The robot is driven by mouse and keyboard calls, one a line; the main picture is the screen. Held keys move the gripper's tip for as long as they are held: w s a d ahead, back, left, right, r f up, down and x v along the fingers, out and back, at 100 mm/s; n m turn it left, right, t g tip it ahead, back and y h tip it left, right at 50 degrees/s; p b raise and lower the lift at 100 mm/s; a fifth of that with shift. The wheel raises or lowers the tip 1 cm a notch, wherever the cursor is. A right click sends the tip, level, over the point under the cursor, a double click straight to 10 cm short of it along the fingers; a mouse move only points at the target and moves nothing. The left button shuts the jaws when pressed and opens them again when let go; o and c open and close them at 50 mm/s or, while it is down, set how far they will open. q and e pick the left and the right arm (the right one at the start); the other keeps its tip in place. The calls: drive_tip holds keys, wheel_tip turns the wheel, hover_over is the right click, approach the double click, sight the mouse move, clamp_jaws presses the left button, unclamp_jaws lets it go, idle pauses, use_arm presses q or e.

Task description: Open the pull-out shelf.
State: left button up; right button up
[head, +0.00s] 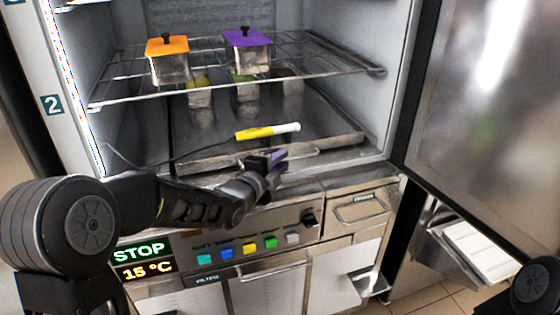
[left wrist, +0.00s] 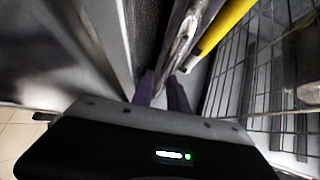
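The pull-out shelf (head: 345,141) is a grey metal tray low in the open freezer, with a bar handle (head: 304,153) along its front edge. My left gripper (head: 277,160) is at the middle of this handle, reaching in from the left and front. In the left wrist view, the handle bar (left wrist: 184,36) runs down between the purple fingertips (left wrist: 162,88), which are close together and look shut on it. The exact contact is partly hidden. The shelf front sits at the freezer opening. My right gripper is out of view.
A wire rack (head: 120,78) above holds orange-lidded (head: 168,62) and purple-lidded (head: 247,55) containers. The freezer door (head: 490,110) stands open at right. Control buttons (head: 249,249) are below.

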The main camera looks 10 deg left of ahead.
use_arm(q)
drive_tip(key=shift+s, duration=0.15)
clamp_jaws()
idle(1.2)
